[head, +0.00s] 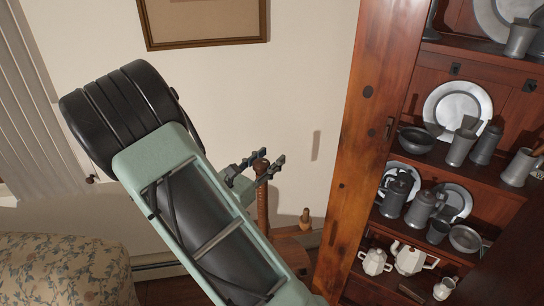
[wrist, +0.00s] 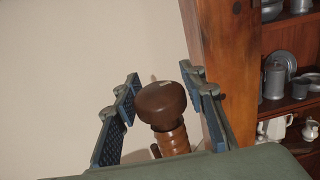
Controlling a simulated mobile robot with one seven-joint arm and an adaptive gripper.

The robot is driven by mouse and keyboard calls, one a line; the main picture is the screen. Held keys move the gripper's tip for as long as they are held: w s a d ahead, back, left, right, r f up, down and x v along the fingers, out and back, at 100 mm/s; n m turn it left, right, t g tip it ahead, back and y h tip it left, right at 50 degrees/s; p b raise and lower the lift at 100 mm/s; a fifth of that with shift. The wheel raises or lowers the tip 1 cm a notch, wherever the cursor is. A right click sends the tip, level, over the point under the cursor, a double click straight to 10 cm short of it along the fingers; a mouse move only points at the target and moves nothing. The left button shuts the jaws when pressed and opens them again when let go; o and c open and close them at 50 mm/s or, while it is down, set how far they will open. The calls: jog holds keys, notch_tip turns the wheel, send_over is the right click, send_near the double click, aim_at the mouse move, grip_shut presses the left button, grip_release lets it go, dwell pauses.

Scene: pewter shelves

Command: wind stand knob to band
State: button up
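The dark brown rounded stand knob (wrist: 161,103) tops a lighter wooden spindle (wrist: 173,141) with rings or threads in the wrist view. In the head view the spindle (head: 262,205) rises beside my forearm; its top is partly hidden by my fingers. My gripper (head: 268,160) is open, with one finger on each side of the knob. I cannot make out the band; the lower spindle is hidden.
A wooden surface (head: 286,247) with a small wooden peg (head: 305,217) lies behind my arm. A tall wooden cabinet (head: 352,150) with pewter plates and mugs stands close on the right. A floral upholstered seat (head: 65,270) is at lower left. Bare wall (head: 300,90) is behind.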

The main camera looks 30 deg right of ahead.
aim_at(256, 168)
jog(key=v, duration=1)
jog(key=shift+o, duration=0.6)
jog(key=shift+o, duration=1.2)
jog(key=shift+a+f+b, duration=0.1)
jog(key=shift+a+b, duration=0.15)
jog(key=shift+b, duration=0.2)
jog(key=shift+n+t, duration=0.3)
jog(key=shift+t, duration=0.1)
jog(key=b+x, duration=0.1)
jog(key=x, duration=0.1)
jog(key=b+x, duration=0.1)
jog(key=x, duration=0.2)
jog(key=r+b+x, duration=0.1)
jog(key=b+x, duration=0.1)
jog(key=shift+s+d, duration=0.15)
jog(key=shift+d, duration=0.1)
